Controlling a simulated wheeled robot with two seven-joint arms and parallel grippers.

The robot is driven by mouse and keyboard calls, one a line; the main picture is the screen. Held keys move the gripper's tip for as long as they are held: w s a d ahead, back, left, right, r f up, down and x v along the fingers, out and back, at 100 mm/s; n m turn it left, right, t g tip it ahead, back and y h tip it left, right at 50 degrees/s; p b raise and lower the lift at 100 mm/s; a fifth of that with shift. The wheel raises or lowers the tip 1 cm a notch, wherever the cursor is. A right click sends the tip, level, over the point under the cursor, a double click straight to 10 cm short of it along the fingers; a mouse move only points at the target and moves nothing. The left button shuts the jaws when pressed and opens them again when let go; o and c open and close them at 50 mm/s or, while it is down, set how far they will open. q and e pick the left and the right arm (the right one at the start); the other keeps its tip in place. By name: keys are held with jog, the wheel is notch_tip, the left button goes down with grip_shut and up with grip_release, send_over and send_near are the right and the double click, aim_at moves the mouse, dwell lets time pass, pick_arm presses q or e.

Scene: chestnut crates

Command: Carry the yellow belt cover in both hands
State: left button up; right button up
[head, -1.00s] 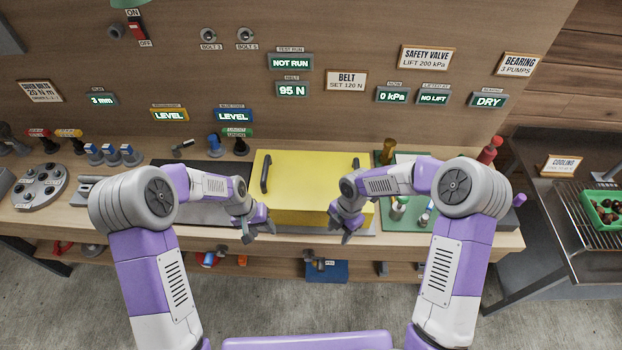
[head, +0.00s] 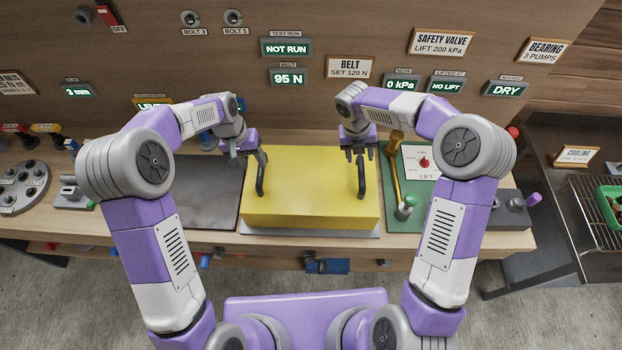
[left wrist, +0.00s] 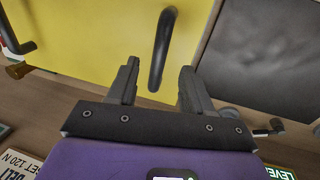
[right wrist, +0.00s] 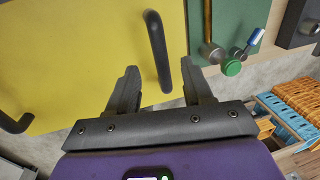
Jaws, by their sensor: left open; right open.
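The yellow belt cover (head: 312,195) sits on the bench in the middle of the head view, with a dark handle near each end. My left gripper (head: 247,158) is open above the left handle (head: 261,175); in the left wrist view that handle (left wrist: 161,50) lies between and beyond its fingertips (left wrist: 160,75). My right gripper (head: 360,158) is open at the far end of the right handle (head: 361,178); in the right wrist view that handle (right wrist: 158,50) lies between and beyond its fingertips (right wrist: 160,78). Neither gripper visibly touches a handle.
A dark plate (head: 195,190) lies bare on the bench left of the cover. Right of it is a green board (head: 412,215) with a brass lever (head: 394,165) and a green-topped fitting (head: 405,207). The sign wall rises behind.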

aim_at(259, 171)
pick_arm(q)
jog(key=shift+w+f, duration=0.15)
jog(key=shift+f, duration=0.25)
pick_arm(e)
jog(key=shift+w+f, duration=0.15)
jog(key=shift+f, duration=0.25)
pick_arm(q)
jog(key=f, duration=0.3)
jog(key=d+f, duration=0.1)
jog(key=f, duration=0.2)
jog(key=shift+d+f, duration=0.2)
jog(key=shift+f, duration=0.2)
pick_arm(e)
jog(key=f, duration=0.2)
jog(key=d+f, duration=0.1)
jog(key=f, duration=0.3)
jog(key=shift+d+f, duration=0.25)
jog(key=shift+f, duration=0.15)
pick_arm(q)
grip_shut()
pick_arm(e)
grip_shut()
pick_arm(q)
jog(key=shift+r, duration=0.1)
pick_arm(e)
jog(key=shift+r, duration=0.15)
